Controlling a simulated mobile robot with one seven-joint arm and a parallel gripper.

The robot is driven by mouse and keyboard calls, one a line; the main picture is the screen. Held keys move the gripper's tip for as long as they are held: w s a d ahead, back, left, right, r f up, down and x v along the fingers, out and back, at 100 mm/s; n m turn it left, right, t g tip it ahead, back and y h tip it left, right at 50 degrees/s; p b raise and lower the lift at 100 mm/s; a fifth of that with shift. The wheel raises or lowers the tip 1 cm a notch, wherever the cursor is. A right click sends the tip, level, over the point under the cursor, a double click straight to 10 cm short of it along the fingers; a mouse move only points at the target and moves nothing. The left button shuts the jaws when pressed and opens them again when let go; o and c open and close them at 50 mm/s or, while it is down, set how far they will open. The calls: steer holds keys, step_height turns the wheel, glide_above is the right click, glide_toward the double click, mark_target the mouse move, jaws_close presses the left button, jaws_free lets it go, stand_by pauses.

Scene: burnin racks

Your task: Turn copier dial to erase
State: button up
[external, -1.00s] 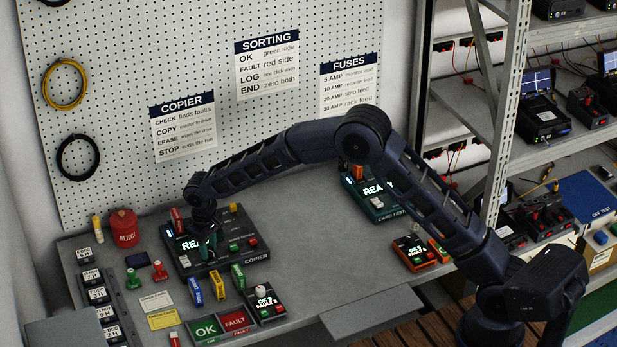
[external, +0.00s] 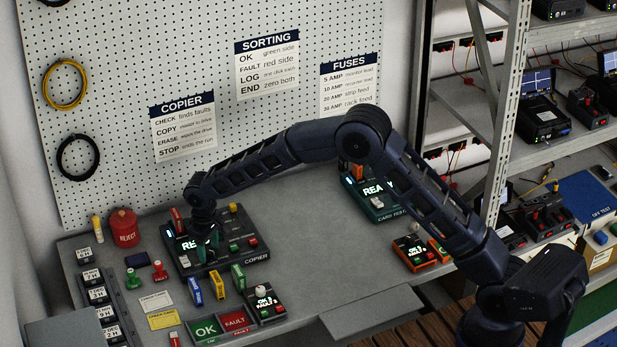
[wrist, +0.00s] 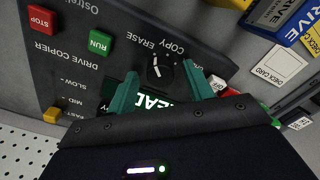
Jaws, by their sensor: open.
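The drive copier (external: 233,226), a dark box with a lit display, stands at the left of the bench below the pegboard. In the wrist view its panel (wrist: 105,62) is upside down. The black round dial (wrist: 160,71) carries a white pointer mark, with the words COPY and ERASE beside it. Which word the pointer marks is unclear. My gripper (wrist: 163,82) is open, its two teal fingers on either side of the dial and apart from each other. Whether they touch the dial cannot be told. In the external view my gripper (external: 207,247) is over the copier's left part, hiding the dial.
Green RUN (wrist: 100,42) and red STOP (wrist: 42,18) buttons are on the panel. Several coloured drives (external: 217,286) stand in front of the copier. A red REJECT can (external: 123,228) is at the left, a card tester (external: 376,205) at the right. The bench between copier and tester is clear.

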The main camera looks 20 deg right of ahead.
mark_target(208, 250)
steer(key=shift+r, duration=0.1)
step_height(208, 250, up, 11)
steer(key=shift+f, duration=0.2)
stand_by(0.5)
steer(key=shift+n, duration=0.6)
steer(key=shift+f, duration=5.4)
steer(key=c, duration=1)
